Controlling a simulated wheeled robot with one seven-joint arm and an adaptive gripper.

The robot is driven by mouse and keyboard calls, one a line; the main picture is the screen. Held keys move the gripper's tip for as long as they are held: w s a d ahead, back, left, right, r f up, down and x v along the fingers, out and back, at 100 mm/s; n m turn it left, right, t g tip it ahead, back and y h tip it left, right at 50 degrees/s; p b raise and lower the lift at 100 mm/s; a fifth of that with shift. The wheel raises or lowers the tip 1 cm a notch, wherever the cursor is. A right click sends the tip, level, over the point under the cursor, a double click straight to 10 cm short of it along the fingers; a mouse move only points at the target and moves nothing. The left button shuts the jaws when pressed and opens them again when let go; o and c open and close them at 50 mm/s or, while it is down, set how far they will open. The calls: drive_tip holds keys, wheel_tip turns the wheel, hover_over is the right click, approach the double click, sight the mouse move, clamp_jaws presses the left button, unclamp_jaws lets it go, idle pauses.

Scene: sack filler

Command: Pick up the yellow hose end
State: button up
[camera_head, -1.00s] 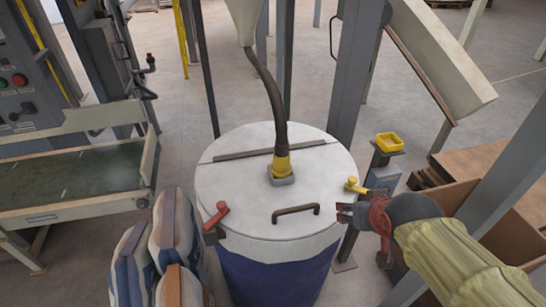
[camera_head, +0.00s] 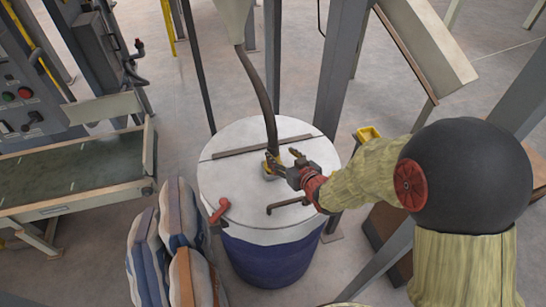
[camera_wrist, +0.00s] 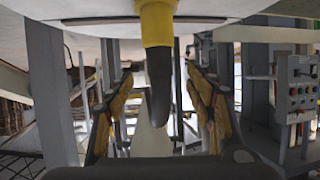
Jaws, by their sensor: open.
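The yellow hose end (camera_head: 268,164) sits upright in its socket on the white lid (camera_head: 235,180) of the blue drum, with the dark hose (camera_head: 262,95) rising from it. My gripper (camera_head: 283,157) is open and empty beside it, just above the lid, partly hiding it. In the wrist view, the yellow hose end (camera_wrist: 157,22) is at the top middle. The dark hose (camera_wrist: 158,85) hangs down in that picture between the two spread fingers of my gripper (camera_wrist: 160,100), apart from both.
Filled sacks (camera_head: 180,215) lie left of the drum, beside a conveyor (camera_head: 75,180). A grey post (camera_head: 340,75) and a yellow box (camera_head: 368,133) are behind my arm.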

sight(276, 149)
drive_tip(key=x, duration=0.2)
drive_tip(key=shift+w+a+f, duration=0.15)
drive_tip(key=shift+w, duration=0.1)
drive_tip(key=shift+b+x, duration=0.4)
drive_tip(key=shift+x, duration=2.15)
drive_tip(key=shift+w, duration=0.1)
drive_tip(key=shift+c, duration=1.4)
drive_tip(key=c, duration=1.1)
drive_tip(key=shift+r, duration=0.25)
clamp_jaws()
